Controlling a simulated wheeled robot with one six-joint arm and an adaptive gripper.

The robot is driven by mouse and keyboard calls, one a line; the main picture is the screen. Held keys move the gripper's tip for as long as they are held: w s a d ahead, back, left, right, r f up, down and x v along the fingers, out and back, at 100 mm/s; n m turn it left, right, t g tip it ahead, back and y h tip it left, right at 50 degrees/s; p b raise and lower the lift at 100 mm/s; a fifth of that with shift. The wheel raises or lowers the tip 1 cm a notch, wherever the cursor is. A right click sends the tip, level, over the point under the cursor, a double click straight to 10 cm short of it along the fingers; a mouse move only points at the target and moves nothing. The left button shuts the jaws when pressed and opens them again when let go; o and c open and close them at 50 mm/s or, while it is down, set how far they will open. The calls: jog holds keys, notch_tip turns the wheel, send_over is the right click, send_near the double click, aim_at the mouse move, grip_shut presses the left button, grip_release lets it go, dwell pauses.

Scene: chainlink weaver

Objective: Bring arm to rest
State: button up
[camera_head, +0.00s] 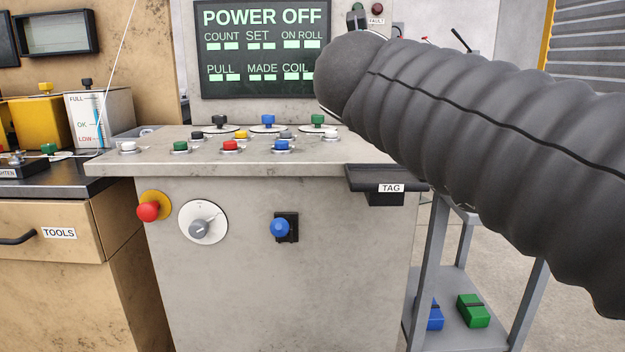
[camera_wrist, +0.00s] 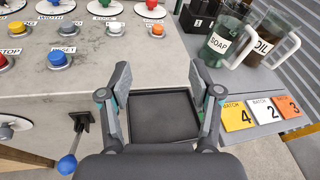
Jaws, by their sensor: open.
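My gripper (camera_wrist: 163,78) is open in the wrist view, its two fingers standing apart with nothing between them. Behind and below the fingers is a black tray (camera_wrist: 165,117) at the edge of the grey console (camera_wrist: 90,95). I cannot tell how far the fingers are above it. In the head view my arm, in a dark ribbed sleeve, reaches from the right edge to in front of the screen (camera_head: 262,50), which reads POWER OFF. The gripper itself does not show there.
The console top holds several coloured buttons (camera_head: 230,145). Its front has a red button (camera_head: 148,211), a dial (camera_head: 203,222) and a blue knob (camera_head: 280,227). A SOAP jug (camera_wrist: 222,43), an OIL jug (camera_wrist: 268,42) and batch cards (camera_wrist: 236,117) are to the gripper's right.

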jog(key=a+n+t+y, duration=0.3)
jog(key=a+n+y, duration=0.65)
jog(key=n, duration=0.85)
jog(key=s+a+f+n+g+y, duration=0.1)
jog(key=s+f+n+g, duration=0.35)
jog(key=f+n, duration=0.45)
jog(key=s+a+f+n+g+y, duration=0.1)
jog(key=s+f+n+g, duration=0.4)
jog(key=f, duration=0.6)
jog(key=s+d+f+n+g+h, duration=0.1)
jog(key=s+d+f+n+h, duration=0.1)
jog(key=s+d+f+h, duration=0.2)
jog(key=s+d+f+n+g+h, duration=0.2)
jog(key=s+d+f+h, duration=0.1)
jog(key=s+d+f, duration=0.6)
jog(key=d+f, duration=0.3)
jog(key=d, duration=0.2)
jog(key=shift+d+h, duration=0.15)
jog(key=shift+h, duration=0.2)
